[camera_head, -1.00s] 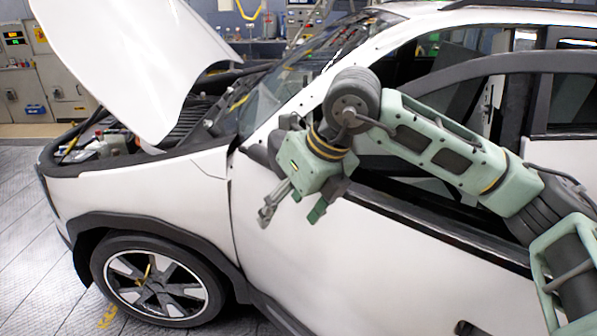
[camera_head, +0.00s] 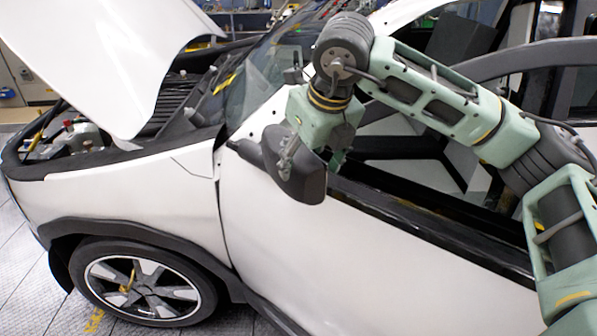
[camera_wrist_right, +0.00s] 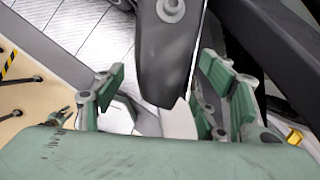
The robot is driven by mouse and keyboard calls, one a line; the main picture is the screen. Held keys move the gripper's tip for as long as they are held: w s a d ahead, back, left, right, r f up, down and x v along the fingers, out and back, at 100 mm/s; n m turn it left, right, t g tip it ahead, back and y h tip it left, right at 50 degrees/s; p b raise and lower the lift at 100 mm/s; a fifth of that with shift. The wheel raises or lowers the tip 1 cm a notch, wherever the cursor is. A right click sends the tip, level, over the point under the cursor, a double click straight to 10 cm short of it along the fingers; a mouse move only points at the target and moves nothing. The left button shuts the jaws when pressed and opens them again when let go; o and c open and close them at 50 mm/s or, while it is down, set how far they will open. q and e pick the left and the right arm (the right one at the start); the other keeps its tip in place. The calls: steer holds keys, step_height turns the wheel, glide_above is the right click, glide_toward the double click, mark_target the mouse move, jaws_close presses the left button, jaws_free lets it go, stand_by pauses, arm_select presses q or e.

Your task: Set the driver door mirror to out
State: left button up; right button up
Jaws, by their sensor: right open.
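The driver door mirror (camera_head: 297,178) is a dark grey housing at the front corner of the door window. In the head view its housing stands out from the white door (camera_head: 290,235). My right gripper (camera_head: 312,158) is at the mirror, one finger on its near face side and the other beyond it. In the right wrist view the mirror (camera_wrist_right: 168,60) reaches down between the two open fingers of my right gripper (camera_wrist_right: 165,95). Gaps show on both sides, so it is not clamped. Contact with a finger cannot be told. My left gripper is not in view.
The white hood (camera_head: 105,60) is raised over the engine bay at the left. The door's window opening (camera_head: 400,155) lies under my right arm. The windshield (camera_head: 270,75) is behind the mirror. The floor (camera_head: 25,260) at the lower left is clear.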

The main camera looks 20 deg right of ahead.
steer(key=p+x, duration=0.1)
steer(key=x, duration=0.1)
steer(key=p+x, duration=0.1)
steer(key=x, duration=0.2)
steer(key=shift+s+f, duration=0.15)
steer(key=shift+f, duration=0.2)
steer(key=shift+w+f, duration=0.2)
steer(key=shift+f, duration=0.2)
steer(key=c, duration=1.6)
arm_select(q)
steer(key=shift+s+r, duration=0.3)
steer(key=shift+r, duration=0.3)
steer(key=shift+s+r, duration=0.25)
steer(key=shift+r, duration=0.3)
arm_select(e)
jaws_close()
